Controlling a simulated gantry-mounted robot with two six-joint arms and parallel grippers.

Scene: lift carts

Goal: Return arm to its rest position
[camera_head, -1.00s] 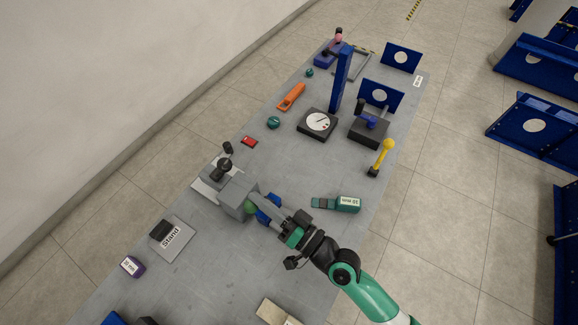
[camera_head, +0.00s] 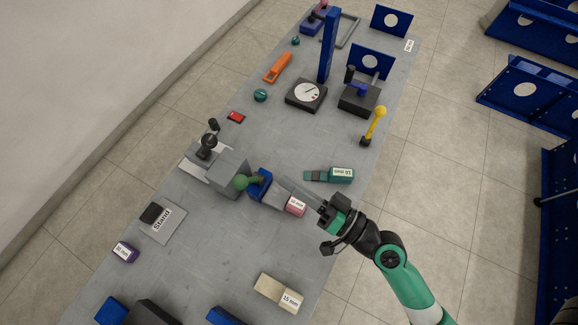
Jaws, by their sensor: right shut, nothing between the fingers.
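My right arm comes in from the lower right in green, black and white. Whether the fingers touch anything cannot be told. My left gripper is not in view.
Open floor lies right of the table.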

